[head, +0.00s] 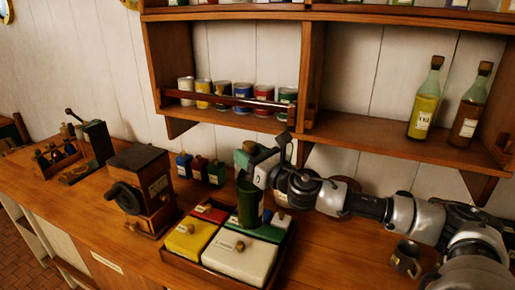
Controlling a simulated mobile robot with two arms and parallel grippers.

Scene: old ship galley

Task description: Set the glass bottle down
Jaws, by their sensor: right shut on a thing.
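The green glass bottle (248,206) is upright, with a cork-coloured top (249,147). It is in front of or over the back of a wooden tray (204,275) of square lidded tins; I cannot tell whether its base touches a lid. My right gripper (252,167) is shut on the bottle's upper part and hides some of it. My arm comes in from the right. My left gripper is not in view.
Tins in the tray are yellow (189,238), white (239,256), red and green. A coffee grinder (143,190) stands left, small bottles (199,169) behind, a mug (405,258) right. A shelf with cans (264,99) and two corked bottles (425,101) hangs above.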

